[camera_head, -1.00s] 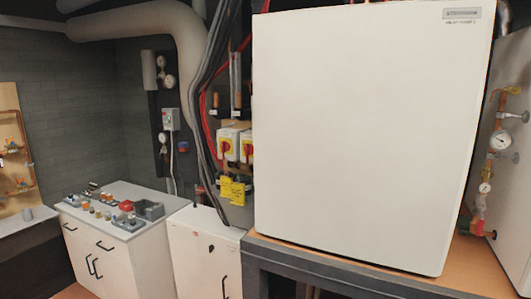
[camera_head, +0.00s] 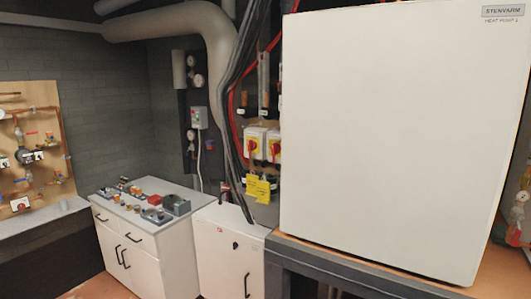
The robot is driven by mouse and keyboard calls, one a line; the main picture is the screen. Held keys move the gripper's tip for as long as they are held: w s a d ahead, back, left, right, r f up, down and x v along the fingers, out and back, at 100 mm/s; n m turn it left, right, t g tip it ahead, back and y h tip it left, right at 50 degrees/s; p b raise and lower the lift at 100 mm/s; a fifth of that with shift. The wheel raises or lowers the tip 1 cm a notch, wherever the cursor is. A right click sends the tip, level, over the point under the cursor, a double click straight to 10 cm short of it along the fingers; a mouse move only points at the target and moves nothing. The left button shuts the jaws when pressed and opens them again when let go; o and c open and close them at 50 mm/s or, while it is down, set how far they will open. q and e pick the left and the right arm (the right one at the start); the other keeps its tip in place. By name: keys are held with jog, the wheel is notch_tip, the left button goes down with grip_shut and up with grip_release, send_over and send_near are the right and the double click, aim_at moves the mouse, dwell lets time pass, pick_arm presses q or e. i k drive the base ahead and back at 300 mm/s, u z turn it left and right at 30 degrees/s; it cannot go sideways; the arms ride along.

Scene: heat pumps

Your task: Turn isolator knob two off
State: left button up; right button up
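The right isolator knob (camera_head: 275,148) is partly covered by the heat pump's edge. Yellow tags (camera_head: 262,188) hang below them. Neither of my grippers is in view.
A white cabinet (camera_head: 226,250) stands below the isolators. A drawer unit (camera_head: 130,255) with several small parts on top is to its left. The bench (camera_head: 300,262) carries the heat pump. A wooden pipe board (camera_head: 60,110) is at far left.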

aim_at(275, 148)
jog(key=u, duration=1.65)
jog(key=i, duration=3.2)
jog(key=z, duration=3.3)
